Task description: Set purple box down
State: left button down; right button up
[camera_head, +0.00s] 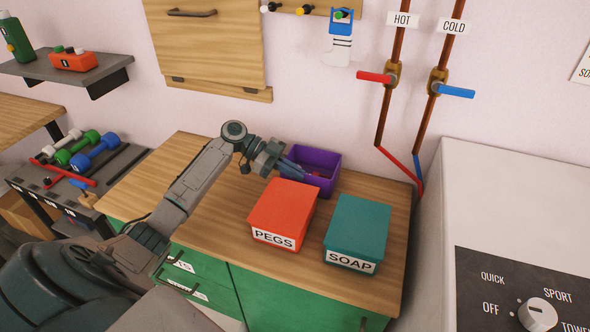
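The purple box (325,159) is an open-topped bin at the back of the wooden counter, behind the red PEGS box. It looks level and has small red things inside. Its lower front is hidden by the PEGS box, so I cannot tell whether its base rests on the counter. My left gripper (291,165) reaches in from the left, with its fingers at the box's left rim. The fingers are too small and overlapped to show whether they are clamped on the wall. My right gripper is not in view.
A red PEGS box (282,214) and a teal SOAP box (357,233) stand in front. The counter (215,238) is bare to the left. Red and blue valve pipes run down the wall behind. A white appliance (520,205) stands at the right.

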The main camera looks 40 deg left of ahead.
pick_arm(q)
jog(key=c, duration=2.1)
grip_release()
jog(key=shift+f, duration=0.2)
jog(key=o, duration=0.5)
jog(key=shift+c, duration=0.2)
jog(key=shift+r, duration=0.15)
